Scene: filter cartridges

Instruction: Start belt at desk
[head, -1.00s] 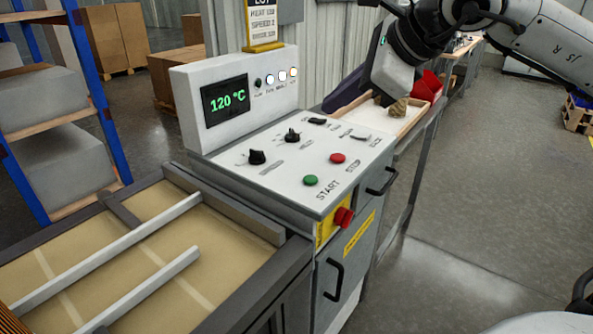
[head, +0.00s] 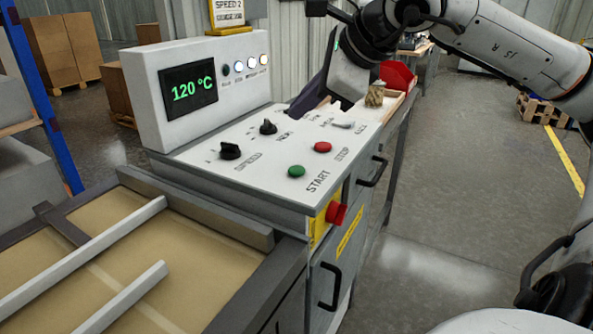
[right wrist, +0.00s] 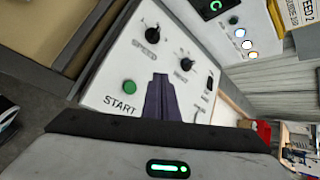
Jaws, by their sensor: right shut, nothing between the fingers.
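The control desk (head: 215,168) has a sloped white panel. The green START button (head: 296,171) is near its front edge and shows clear of the gripper; it also shows in the right wrist view (right wrist: 129,87). The red STOP button (head: 322,147) is just behind it in the head view. My right gripper (head: 298,108) is shut and empty, over the back part of the panel with its dark fingers pointing down-left. In the right wrist view its fingers (right wrist: 159,78) are together, to the right of START, and hide STOP. My left gripper is not in view.
A display (head: 188,90) reads 120 °C beside a row of lamps. Black knobs (head: 230,151) stand on the panel. A red mushroom button (head: 336,213) sticks out of the front. The belt bed (head: 200,250) with pale rails is at left; a wooden tray (head: 392,101) is behind.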

